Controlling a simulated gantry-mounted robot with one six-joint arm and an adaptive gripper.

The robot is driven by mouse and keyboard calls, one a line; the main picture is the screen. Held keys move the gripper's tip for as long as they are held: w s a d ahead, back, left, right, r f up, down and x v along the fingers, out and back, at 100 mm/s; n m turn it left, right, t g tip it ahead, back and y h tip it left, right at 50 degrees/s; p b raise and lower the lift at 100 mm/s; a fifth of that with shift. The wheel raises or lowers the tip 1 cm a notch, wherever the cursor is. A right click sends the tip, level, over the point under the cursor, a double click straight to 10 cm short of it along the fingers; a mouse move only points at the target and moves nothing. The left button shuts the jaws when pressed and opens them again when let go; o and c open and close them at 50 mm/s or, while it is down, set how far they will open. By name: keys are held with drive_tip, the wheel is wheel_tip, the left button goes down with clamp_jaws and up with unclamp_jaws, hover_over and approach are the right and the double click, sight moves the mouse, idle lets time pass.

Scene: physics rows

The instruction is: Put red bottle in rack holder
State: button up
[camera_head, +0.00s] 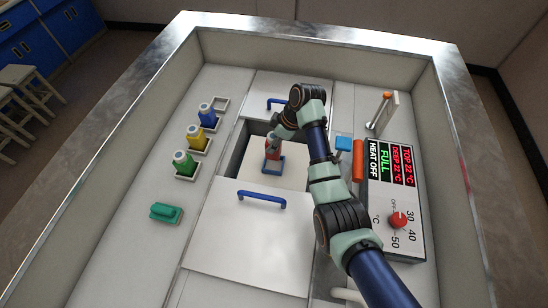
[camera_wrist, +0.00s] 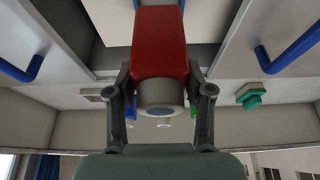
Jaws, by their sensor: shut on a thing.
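The red bottle (camera_head: 272,152) stands over a blue square holder (camera_head: 281,166) in the recessed opening; I cannot tell whether its base touches the holder. My gripper (camera_head: 274,141) is shut on it. In the wrist view my gripper (camera_wrist: 161,102) has one finger on each side of the red bottle (camera_wrist: 161,45) near its pale cap. The rack is a row of square holders on the left panel. Its far holder (camera_head: 223,101) is empty. The others hold a blue bottle (camera_head: 207,115), a yellow bottle (camera_head: 195,133) and a green bottle (camera_head: 183,160).
White sliding covers with blue handles (camera_head: 262,196) lie in front of and behind the opening. A green block with a handle (camera_head: 165,212) lies front left. A control panel (camera_head: 396,225), orange lever (camera_head: 358,160) and blue block (camera_head: 343,143) are right. High walls surround the bench.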

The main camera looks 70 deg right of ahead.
sight(274, 155)
drive_tip(key=shift+f+b, duration=0.85)
drive_tip(key=shift+f, duration=3.05)
drive_tip(key=shift+f, duration=0.1)
drive_tip(key=o, duration=1.3)
drive_tip(key=p+v, duration=0.2)
drive_tip(key=v, duration=0.3)
drive_tip(key=shift+s+r, duration=0.1)
drive_tip(key=shift+r, duration=0.25)
